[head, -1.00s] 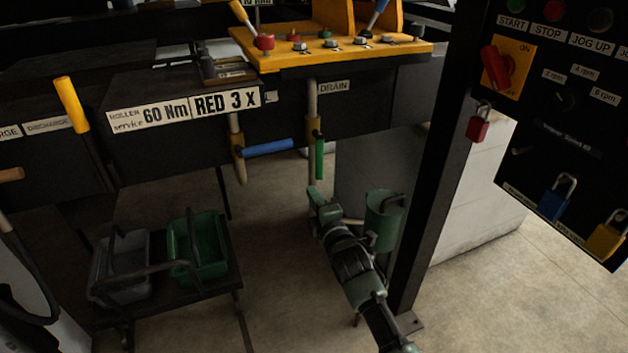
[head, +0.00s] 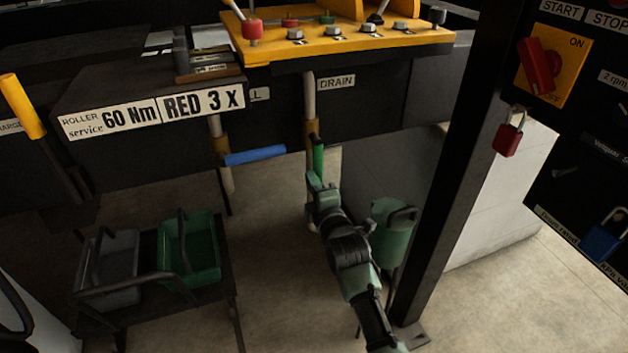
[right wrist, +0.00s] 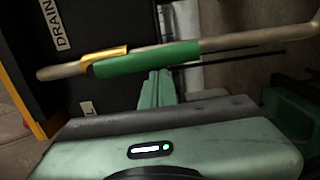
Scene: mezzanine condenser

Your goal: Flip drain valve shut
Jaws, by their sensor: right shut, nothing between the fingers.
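The drain valve has a green lever (head: 319,156) below the DRAIN label (head: 336,82). The lever hangs down along its pipe (head: 310,100), in line with it. In the right wrist view the green lever (right wrist: 148,60) runs lengthwise along the pipe (right wrist: 250,38), with its yellow bracket (right wrist: 104,60) at one end. My right gripper (head: 316,180) is shut and empty, its tips at the lower part of the lever. In the right wrist view the closed fingers (right wrist: 157,86) reach the lever's edge; whether they touch it I cannot tell. My left gripper is out of view.
A blue lever (head: 255,156) sticks out sideways from the neighbouring pipe. A green container (head: 392,240) stands right of my right wrist, beside a dark post (head: 448,170). A cart at lower left holds a green basket (head: 203,262) and a grey basket (head: 110,270).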

